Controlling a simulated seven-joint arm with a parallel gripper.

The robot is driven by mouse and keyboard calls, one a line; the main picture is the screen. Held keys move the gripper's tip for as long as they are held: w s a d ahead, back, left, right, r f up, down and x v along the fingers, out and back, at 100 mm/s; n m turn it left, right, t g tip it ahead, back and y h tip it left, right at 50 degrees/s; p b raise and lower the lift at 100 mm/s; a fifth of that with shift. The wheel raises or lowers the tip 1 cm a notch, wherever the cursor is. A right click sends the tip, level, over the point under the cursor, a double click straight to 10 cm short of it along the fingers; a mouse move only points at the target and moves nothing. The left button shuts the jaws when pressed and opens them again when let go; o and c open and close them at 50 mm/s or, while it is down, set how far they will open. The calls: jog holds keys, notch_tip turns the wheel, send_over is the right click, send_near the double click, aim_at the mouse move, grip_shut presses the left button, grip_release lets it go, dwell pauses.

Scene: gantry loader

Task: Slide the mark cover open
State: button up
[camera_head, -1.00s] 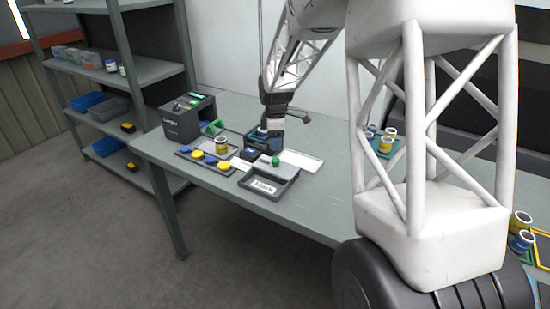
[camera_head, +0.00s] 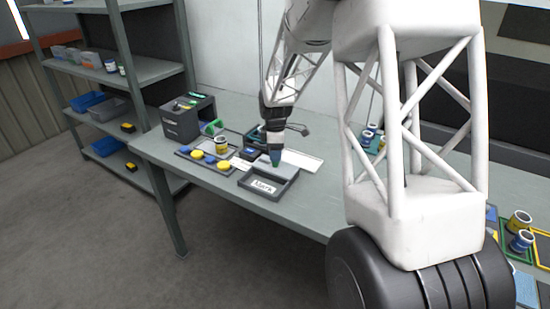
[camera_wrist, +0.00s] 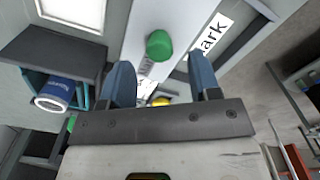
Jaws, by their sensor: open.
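The mark tray (camera_head: 284,190) is a dark-rimmed box with a white "Mark" label, near the front edge of the bench. Its light grey cover (camera_wrist: 143,22) fills much of the upper middle of the wrist view, and a round green knob (camera_wrist: 159,46) stands on it. The knob also shows in the head view (camera_head: 275,164), right at my fingertips. My gripper (camera_wrist: 160,75) is open, with its two blue fingers on either side of the knob's line. I cannot tell whether the fingers touch the knob. The fingertips partly hide the cover in the head view.
A dark grey machine (camera_head: 186,118) stands at the bench's left end. A blue-labelled can (camera_wrist: 56,94) is left in the wrist view. Shelves (camera_head: 95,75) stand farther left.

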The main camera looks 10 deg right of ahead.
aim_at(275, 164)
jog(key=shift+f, duration=1.45)
jog(key=shift+c, duration=0.2)
grip_shut()
